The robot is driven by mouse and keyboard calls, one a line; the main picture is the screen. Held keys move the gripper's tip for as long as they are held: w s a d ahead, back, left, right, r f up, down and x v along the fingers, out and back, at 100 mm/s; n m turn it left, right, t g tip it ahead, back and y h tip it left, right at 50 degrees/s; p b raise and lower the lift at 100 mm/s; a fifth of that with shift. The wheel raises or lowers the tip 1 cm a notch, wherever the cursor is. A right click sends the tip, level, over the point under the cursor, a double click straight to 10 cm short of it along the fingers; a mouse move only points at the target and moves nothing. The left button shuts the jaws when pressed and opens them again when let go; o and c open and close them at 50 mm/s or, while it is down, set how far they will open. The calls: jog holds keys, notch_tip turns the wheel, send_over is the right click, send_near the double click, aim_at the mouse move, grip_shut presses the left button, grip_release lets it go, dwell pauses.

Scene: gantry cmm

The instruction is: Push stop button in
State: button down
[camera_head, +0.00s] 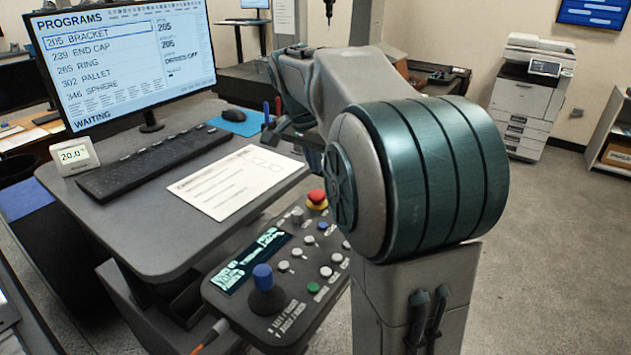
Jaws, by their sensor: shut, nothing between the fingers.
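The red stop button (317,196) sits on a yellow base at the far end of the grey control panel (221,299). Its red cap shows clearly; I cannot tell how far in it is. My arm's large green joint hides the right side of the panel.
The panel also carries a blue-topped joystick (264,277), a lit display (251,260) and several small buttons. The desk (150,235) holds a monitor (125,60), keyboard (155,161) and paper sheet (235,182). A printer (530,95) stands at the back right; open floor lies before it.

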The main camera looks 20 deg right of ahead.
aim_at(318, 192)
jog(key=x, duration=0.3)
jog(key=a+x, duration=0.1)
jog(key=x, duration=0.1)
jog(key=shift+s+d+f, duration=0.1)
jog(key=shift+s+f, duration=0.2)
jog(key=shift+f, duration=0.1)
